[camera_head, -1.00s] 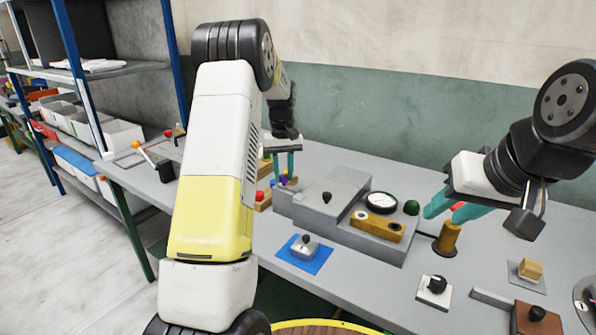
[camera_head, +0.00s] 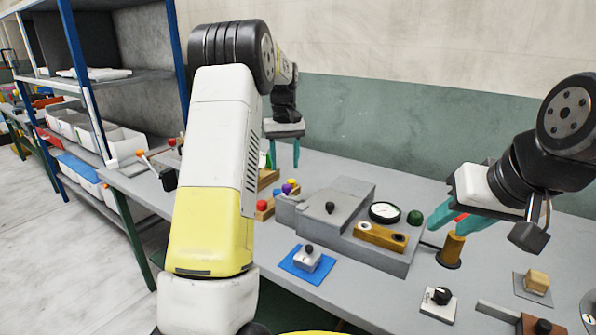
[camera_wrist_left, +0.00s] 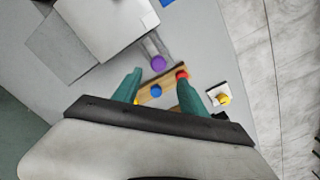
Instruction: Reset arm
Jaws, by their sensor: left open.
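My left gripper (camera_head: 284,155) is open and empty, fingers pointing down, above the back of the bench near the coloured knobs. In the left wrist view (camera_wrist_left: 159,77) its teal fingers stand apart, with a wooden block (camera_wrist_left: 165,84) seen between and beyond them. A blue knob (camera_wrist_left: 155,90), a red knob (camera_wrist_left: 182,74) and a purple knob (camera_wrist_left: 158,62) show there. My right gripper (camera_head: 458,217) is at the right above the bench, near a brass cylinder (camera_head: 453,249). Something red shows beside its teal fingers, and I cannot tell whether it holds it.
A grey press block (camera_head: 345,197) with a gauge (camera_head: 384,212) and brass bar (camera_head: 380,236) stands mid-bench. A small knob unit sits on a blue plate (camera_head: 296,268). Shelves with white bins (camera_head: 122,142) stand at the left. The bench front (camera_head: 370,300) has some bare room.

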